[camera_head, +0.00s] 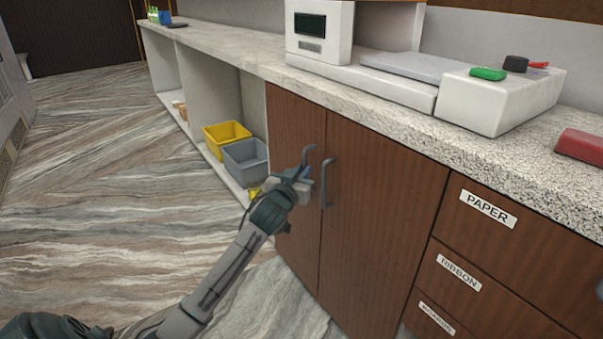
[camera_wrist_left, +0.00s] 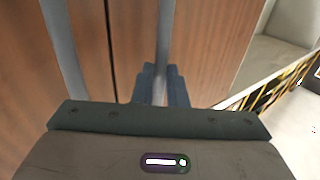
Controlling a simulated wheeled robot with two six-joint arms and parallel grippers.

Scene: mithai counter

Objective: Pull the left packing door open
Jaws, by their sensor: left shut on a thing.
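The left packing door (camera_head: 292,125) is a brown wooden cabinet door under the counter, and it looks closed, level with the right door (camera_head: 370,210) beside it. Its grey bar handle (camera_head: 308,152) stands near the seam between the doors. My left gripper (camera_head: 303,178) is at this handle, shut on its lower part. In the left wrist view the fingers (camera_wrist_left: 160,85) close around the handle bar (camera_wrist_left: 164,40), and the right door's handle (camera_wrist_left: 62,50) runs past on the left. The lower end of the left handle is hidden by the gripper. My right gripper is not seen.
Open shelves left of the door hold a yellow bin (camera_head: 226,138) and a grey bin (camera_head: 246,160). Labelled drawers (camera_head: 487,210) are on the right. A white machine (camera_head: 450,90) stands on the speckled counter (camera_head: 390,118). The floor (camera_head: 120,190) before the doors is clear.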

